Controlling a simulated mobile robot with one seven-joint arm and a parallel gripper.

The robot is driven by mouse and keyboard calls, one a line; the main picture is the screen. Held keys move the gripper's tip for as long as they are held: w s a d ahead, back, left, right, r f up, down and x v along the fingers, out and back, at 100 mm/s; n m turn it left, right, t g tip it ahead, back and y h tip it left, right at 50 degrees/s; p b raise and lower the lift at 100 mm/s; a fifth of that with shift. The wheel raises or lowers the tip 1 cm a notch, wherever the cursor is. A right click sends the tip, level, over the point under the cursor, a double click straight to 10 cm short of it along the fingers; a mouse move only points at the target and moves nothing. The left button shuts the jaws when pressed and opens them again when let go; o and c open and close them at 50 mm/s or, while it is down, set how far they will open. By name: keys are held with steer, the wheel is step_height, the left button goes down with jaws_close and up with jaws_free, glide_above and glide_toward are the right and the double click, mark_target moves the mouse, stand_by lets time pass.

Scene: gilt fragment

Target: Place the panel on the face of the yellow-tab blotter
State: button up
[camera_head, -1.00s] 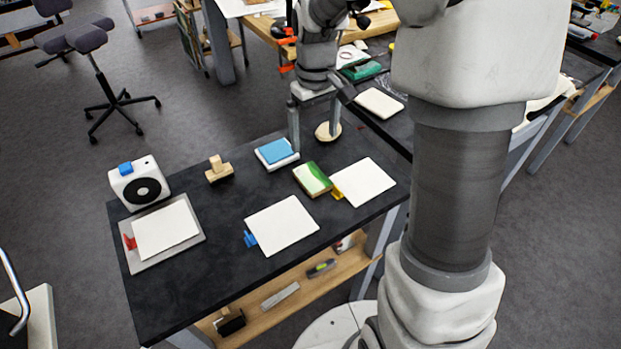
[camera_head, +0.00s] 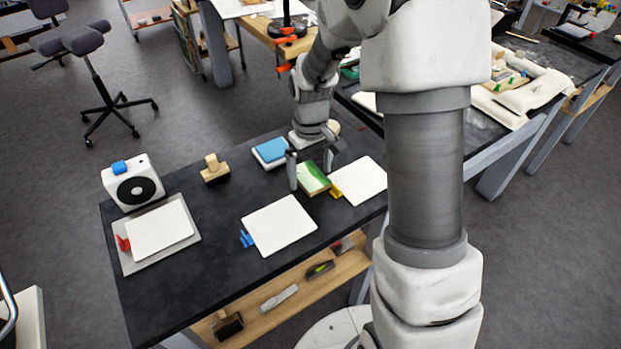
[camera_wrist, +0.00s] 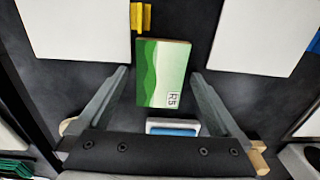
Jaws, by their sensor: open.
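The panel (camera_head: 313,178), a green-and-white block with wooden edges, lies flat on the dark table. In the wrist view the panel (camera_wrist: 163,75) shows an "R5" mark. The yellow-tab blotter (camera_head: 358,181) is a white square to its right in the head view; its face is bare. In the wrist view the blotter (camera_wrist: 80,30) is at upper left, its yellow tab near the panel's end. My gripper (camera_head: 310,180) is open above the panel. In the wrist view its fingers (camera_wrist: 160,73) stand on either side of the panel, with gaps on both sides.
The blue-tab blotter (camera_head: 279,225) lies in front of the panel. A blue pad in a white tray (camera_head: 271,152) is close behind it. A wooden stamp (camera_head: 214,168), a white box with a black disc (camera_head: 132,182) and a red-tab blotter (camera_head: 160,230) stand farther left.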

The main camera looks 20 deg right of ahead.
steer(key=shift+r, duration=0.1)
steer(key=c, duration=1.5)
